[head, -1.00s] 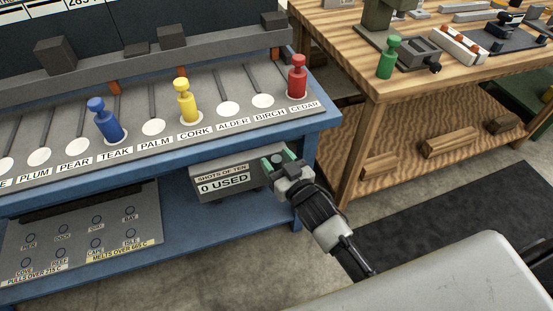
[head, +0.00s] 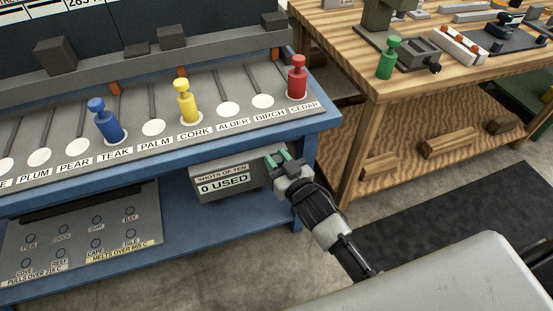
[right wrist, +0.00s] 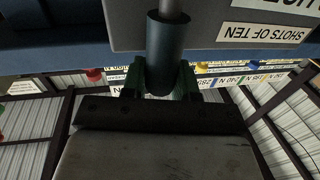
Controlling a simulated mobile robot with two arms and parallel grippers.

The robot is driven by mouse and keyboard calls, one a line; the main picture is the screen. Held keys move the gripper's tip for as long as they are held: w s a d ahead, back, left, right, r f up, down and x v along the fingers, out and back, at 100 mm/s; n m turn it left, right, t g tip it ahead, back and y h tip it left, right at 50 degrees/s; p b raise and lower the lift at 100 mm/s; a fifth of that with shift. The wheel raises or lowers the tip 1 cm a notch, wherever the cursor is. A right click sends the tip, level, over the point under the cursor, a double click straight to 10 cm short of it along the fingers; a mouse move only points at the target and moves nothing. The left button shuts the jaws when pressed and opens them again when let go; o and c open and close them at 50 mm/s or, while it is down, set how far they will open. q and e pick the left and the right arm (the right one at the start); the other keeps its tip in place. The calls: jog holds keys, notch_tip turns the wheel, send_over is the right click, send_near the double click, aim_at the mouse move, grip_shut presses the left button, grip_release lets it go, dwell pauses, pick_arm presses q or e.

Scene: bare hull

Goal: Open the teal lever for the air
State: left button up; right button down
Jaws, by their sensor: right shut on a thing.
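The lever shows in the right wrist view as a dark teal cylindrical handle (right wrist: 165,55) on a grey rod (right wrist: 175,6). My right gripper (right wrist: 162,80) is shut on this handle, with a green finger on each side. In the head view my right gripper (head: 278,158) is at the front of the blue bench (head: 170,150), just right of the grey box marked SHOTS OF TEN, 0 USED (head: 224,178). The lever cannot be made out there. My left gripper is not in view.
Blue (head: 106,122), yellow (head: 187,103) and red (head: 297,78) bottle-shaped pieces stand on the labelled bench top. A green one (head: 388,58) stands on the wooden table (head: 340,45) at right. A lower panel (head: 85,232) with several labelled holes is at left. Floor shows below my gripper.

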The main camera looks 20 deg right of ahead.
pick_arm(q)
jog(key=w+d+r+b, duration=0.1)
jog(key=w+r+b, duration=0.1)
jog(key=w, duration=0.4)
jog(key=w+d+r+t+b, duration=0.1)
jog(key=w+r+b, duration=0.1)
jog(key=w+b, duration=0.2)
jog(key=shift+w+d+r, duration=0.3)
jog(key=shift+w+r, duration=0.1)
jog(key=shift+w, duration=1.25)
pick_arm(e)
jog(key=d+f+m+t+h, duration=0.2)
jog(key=d+f+m, duration=0.6)
jog(key=m, duration=1)
jog(key=shift+w+d+f+t+h, duration=0.15)
jog(key=shift+d+f+t+h, duration=0.2)
jog(key=shift+d, duration=0.7)
jog(key=shift+f, duration=0.1)
jog(key=c, duration=0.9)
grip_release()
jog(key=shift+o, duration=0.2)
